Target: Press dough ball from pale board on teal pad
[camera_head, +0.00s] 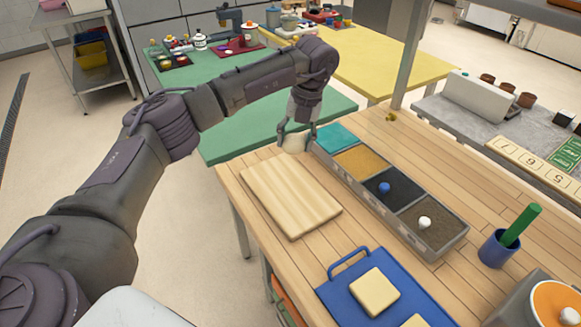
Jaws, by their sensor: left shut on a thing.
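My left gripper (297,137) reaches in over the far end of the wooden table and is shut on a pale dough ball (293,144). The ball is beside the far corner of the pale board (291,196), close to the teal pad (336,136); I cannot tell whether it touches anything below. The teal pad fills the far compartment of a grey divided tray, just right of the gripper. The pale board lies flat and looks bare. My right gripper is not in view.
The grey tray (437,259) also holds a tan pad (359,160), a dark pad with a blue ball (384,187), and a brown pad with a white ball (425,222). A blue tray (336,299) and a blue cup (498,248) stand nearer.

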